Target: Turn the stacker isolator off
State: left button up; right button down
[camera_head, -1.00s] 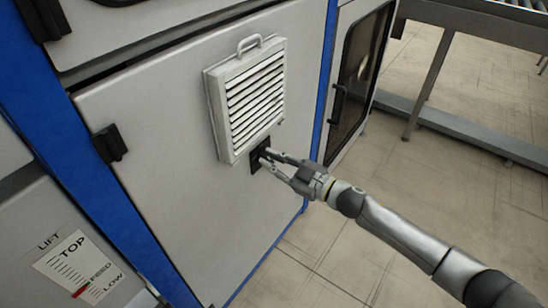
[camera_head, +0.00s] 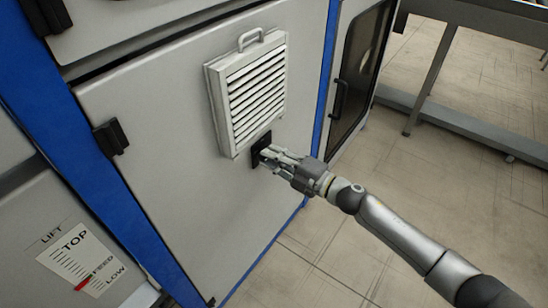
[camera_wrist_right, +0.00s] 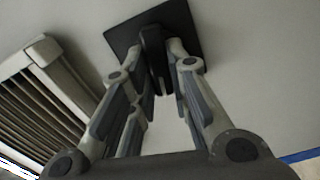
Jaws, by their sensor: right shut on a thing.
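The stacker isolator is a small black plate (camera_head: 258,147) on the grey cabinet door, just below the louvred vent. In the right wrist view the square black plate (camera_wrist_right: 183,20) carries a black handle (camera_wrist_right: 153,48) standing out from it. My right gripper (camera_head: 266,154) is at the plate, and in the wrist view its fingers (camera_wrist_right: 158,75) are closed on either side of the handle. The fingers hide part of the isolator in the head view. My left gripper is not in view.
The louvred vent (camera_head: 247,95) stands out from the door right above the isolator. A door latch (camera_head: 110,138) is at the left. A lift scale (camera_head: 82,260) is at lower left. A table frame (camera_head: 475,130) stands at right; the floor between is clear.

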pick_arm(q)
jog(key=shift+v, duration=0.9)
pick_arm(e)
jog(key=shift+f+n, duration=0.1)
jog(key=shift+n, duration=1)
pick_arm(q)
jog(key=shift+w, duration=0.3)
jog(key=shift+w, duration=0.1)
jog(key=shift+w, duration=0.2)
pick_arm(e)
jog(key=c, duration=1.4)
grip_release()
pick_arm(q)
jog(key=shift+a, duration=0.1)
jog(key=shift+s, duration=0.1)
pick_arm(e)
jog(key=v, duration=1.2)
